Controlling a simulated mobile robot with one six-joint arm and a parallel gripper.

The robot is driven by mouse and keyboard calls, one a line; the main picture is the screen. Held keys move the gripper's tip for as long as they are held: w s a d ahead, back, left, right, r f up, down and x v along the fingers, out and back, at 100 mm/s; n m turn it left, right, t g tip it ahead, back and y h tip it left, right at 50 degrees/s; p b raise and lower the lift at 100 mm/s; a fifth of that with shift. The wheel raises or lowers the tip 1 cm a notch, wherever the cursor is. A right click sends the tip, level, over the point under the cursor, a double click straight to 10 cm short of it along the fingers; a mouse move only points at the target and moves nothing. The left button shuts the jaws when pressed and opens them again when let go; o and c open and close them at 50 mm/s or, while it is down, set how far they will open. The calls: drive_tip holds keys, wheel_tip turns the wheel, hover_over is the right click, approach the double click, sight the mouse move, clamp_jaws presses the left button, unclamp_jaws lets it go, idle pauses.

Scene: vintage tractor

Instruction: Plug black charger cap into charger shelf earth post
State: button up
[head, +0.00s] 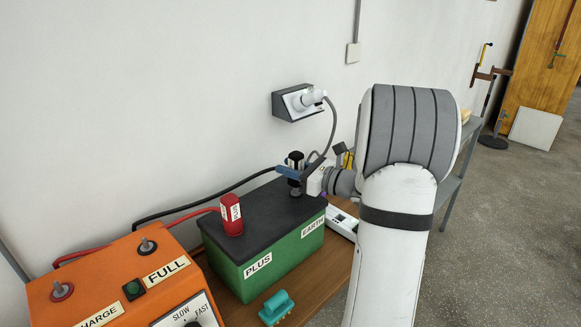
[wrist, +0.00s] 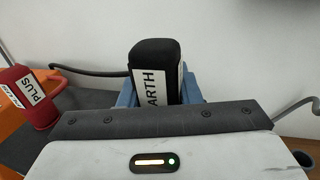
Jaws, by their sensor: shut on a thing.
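The black charger cap (head: 295,158) is upright above the EARTH end of the green battery (head: 262,258). It also shows in the wrist view (wrist: 155,65), with a white EARTH label on its side. My gripper (head: 290,173) is shut on it, with a blue finger on either side. A small metal post (head: 295,190) shows just below the fingers on the black battery top. Whether the cap touches or sits on that post I cannot tell. A black cable (head: 205,193) runs left along the wall from behind the cap.
A red PLUS cap (head: 232,214) stands on the battery's other end. An orange charger (head: 135,285) with two posts is at the left. A teal object (head: 276,307) lies on the wooden shelf (head: 312,285) in front.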

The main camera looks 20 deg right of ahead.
drive_tip(key=shift+f+b, duration=1)
drive_tip(key=shift+f, duration=0.4)
drive_tip(key=o, duration=1.1)
drive_tip(key=shift+s, duration=0.1)
drive_tip(key=v, duration=0.7)
drive_tip(key=shift+s+d+b, duration=0.25)
drive_tip(key=shift+b, duration=0.1)
